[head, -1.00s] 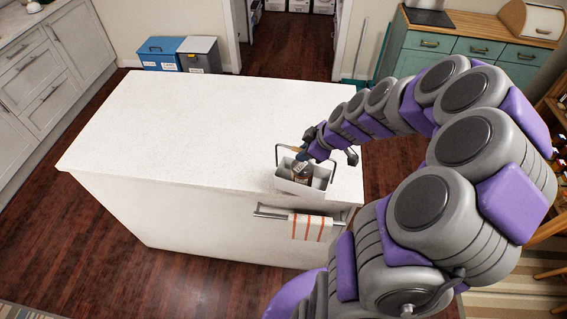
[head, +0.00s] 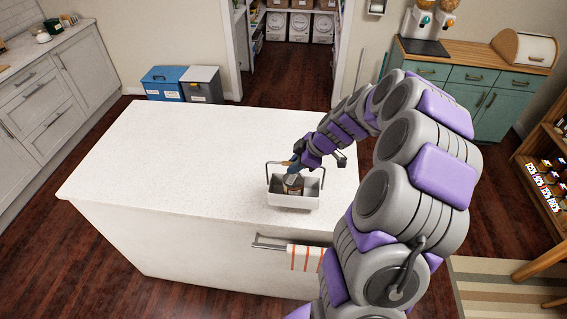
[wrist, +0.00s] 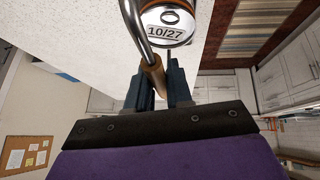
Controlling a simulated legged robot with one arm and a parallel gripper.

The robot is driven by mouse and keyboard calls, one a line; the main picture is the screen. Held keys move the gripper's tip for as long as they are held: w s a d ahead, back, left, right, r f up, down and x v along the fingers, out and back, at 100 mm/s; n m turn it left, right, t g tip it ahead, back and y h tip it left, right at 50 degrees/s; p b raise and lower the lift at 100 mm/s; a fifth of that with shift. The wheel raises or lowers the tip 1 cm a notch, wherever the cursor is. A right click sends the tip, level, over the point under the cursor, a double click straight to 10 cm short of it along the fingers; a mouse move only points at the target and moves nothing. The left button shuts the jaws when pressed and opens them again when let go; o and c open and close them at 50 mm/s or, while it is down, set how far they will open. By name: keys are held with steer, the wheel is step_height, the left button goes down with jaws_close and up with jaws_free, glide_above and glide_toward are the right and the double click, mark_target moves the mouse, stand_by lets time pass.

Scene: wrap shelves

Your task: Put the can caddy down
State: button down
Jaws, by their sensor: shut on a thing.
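The can caddy (head: 293,202) is a small light grey bin with a dark raised handle. In the head view it is at the near right part of the white island top (head: 190,140), upright, close to the front edge. I cannot tell whether its bottom touches the top. In the wrist view the can's lid (wrist: 167,24) reads "10/27". My gripper (head: 298,160) is above the caddy, its fingers shut on the handle's wooden grip (wrist: 153,77). The caddy's floor is hidden.
A towel rail (head: 270,243) with a striped towel (head: 305,257) sticks out from the island's front, just below the caddy. The island top left of the caddy is clear. Blue (head: 161,82) and grey (head: 202,84) bins stand behind the island.

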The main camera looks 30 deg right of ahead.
steer(key=shift+w+a+f, duration=0.2)
steer(key=shift+w+f, duration=0.8)
steer(key=shift+w, duration=0.35)
steer(key=shift+w+a+f, duration=0.15)
steer(key=shift+w+f, duration=0.85)
steer(key=shift+w, duration=0.3)
steer(key=c, duration=1)
jaws_free()
steer(key=shift+a, duration=0.3)
steer(key=shift+d+r, duration=0.2)
steer(key=v, duration=1.1)
steer(key=shift+s+r, duration=0.3)
